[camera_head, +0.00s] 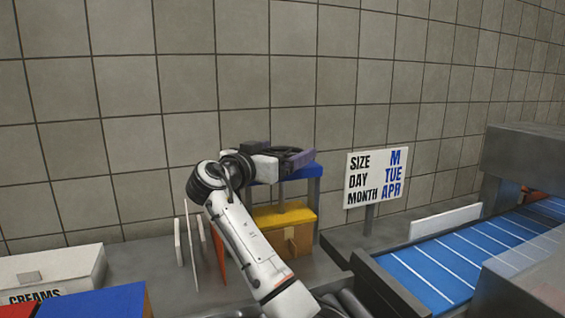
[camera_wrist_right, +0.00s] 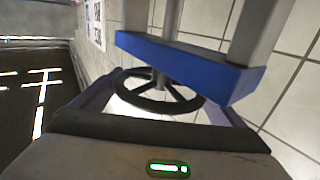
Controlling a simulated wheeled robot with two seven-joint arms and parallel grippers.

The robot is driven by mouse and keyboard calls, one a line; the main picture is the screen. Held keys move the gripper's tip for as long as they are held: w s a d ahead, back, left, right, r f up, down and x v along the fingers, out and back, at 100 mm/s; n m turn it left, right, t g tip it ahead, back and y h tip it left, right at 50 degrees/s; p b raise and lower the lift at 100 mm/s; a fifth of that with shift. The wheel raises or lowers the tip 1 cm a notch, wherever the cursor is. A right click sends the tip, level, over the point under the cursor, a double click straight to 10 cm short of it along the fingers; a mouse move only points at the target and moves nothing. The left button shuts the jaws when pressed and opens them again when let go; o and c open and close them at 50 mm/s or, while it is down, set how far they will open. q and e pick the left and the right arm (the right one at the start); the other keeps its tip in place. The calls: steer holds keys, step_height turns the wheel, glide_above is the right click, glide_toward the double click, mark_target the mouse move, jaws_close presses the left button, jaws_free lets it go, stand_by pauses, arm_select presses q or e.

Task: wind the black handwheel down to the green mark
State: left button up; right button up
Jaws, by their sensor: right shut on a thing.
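The black handwheel (camera_wrist_right: 158,107), a spoked ring on a central shaft, sits between the two fingers of my right gripper (camera_wrist_right: 160,98) in the right wrist view. The gripper is shut on the wheel, with a finger at each side of its rim. In the head view my right gripper (camera_head: 293,158) is at the top of a blue-topped stand, and the dark wheel (camera_head: 280,150) is mostly hidden by it. I cannot make out the green mark in either view. My left gripper is not in view.
The stand's blue beam (camera_wrist_right: 190,62) is close beside the wheel. A yellow-topped box (camera_head: 285,216) is below. A sign (camera_head: 375,176) and a blue conveyor (camera_head: 440,270) are at the right. Thin upright panels (camera_head: 194,240) and a creams box (camera_head: 50,272) are at the left.

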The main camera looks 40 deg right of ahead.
steer(key=shift+m+g+h+b, duration=0.3)
steer(key=shift+m+g+h, duration=0.2)
steer(key=shift+m+g, duration=0.85)
steer(key=shift+g, duration=0.75)
steer(key=o, duration=0.7)
steer(key=shift+o, duration=0.2)
steer(key=s+a+b, duration=0.1)
steer(key=a, duration=0.9)
steer(key=shift+s, duration=0.4)
